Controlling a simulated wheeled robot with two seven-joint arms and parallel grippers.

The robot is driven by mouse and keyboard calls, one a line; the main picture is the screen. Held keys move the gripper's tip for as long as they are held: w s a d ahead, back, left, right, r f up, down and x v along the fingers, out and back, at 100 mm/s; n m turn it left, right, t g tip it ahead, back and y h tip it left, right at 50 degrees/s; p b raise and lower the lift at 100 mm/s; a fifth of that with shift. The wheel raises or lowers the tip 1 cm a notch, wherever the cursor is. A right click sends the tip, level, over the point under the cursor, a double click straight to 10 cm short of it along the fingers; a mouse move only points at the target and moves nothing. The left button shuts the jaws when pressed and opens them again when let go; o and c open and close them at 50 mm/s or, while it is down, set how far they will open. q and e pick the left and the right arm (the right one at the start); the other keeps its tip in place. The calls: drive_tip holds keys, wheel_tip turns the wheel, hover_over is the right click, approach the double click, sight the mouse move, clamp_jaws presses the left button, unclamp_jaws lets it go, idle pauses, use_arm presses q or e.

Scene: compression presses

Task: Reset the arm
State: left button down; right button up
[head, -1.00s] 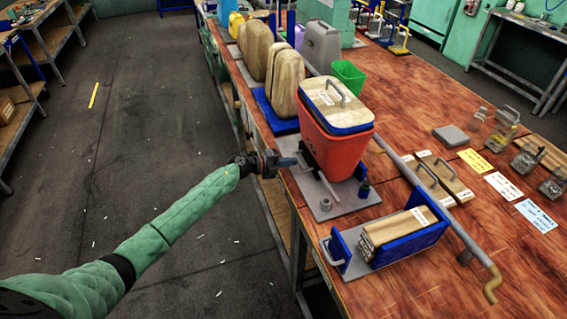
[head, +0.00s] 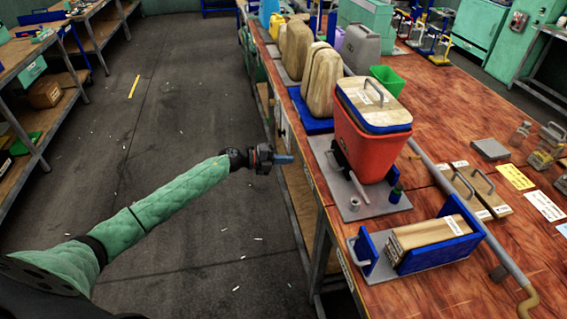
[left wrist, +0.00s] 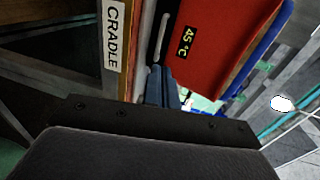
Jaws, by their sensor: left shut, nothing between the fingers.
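My left arm (head: 180,192) in its green padded sleeve reaches in from the lower left over the floor. My left gripper (head: 284,159) is shut and empty, with its blue fingertips pointing right towards the table edge, left of the red press bin. The fingers also show in the left wrist view (left wrist: 162,88), shut together. The red bin (head: 368,148) stands on a grey base plate and has a wooden lid (head: 370,103) with a handle; in the left wrist view the red bin (left wrist: 215,45) carries a "45 °C" display. My right gripper is not in view.
The wooden table (head: 450,120) fills the right side. A blue cradle (head: 440,250) holding wooden boards, a long metal lever (head: 470,215), a green bin (head: 388,80) and label cards (head: 515,176) are on it. The dark floor (head: 180,110) left of the table is open. Shelves (head: 40,95) stand at far left.

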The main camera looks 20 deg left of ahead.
use_arm(q)
drive_tip(key=shift+s+a, duration=0.15)
drive_tip(key=shift+a, duration=0.2)
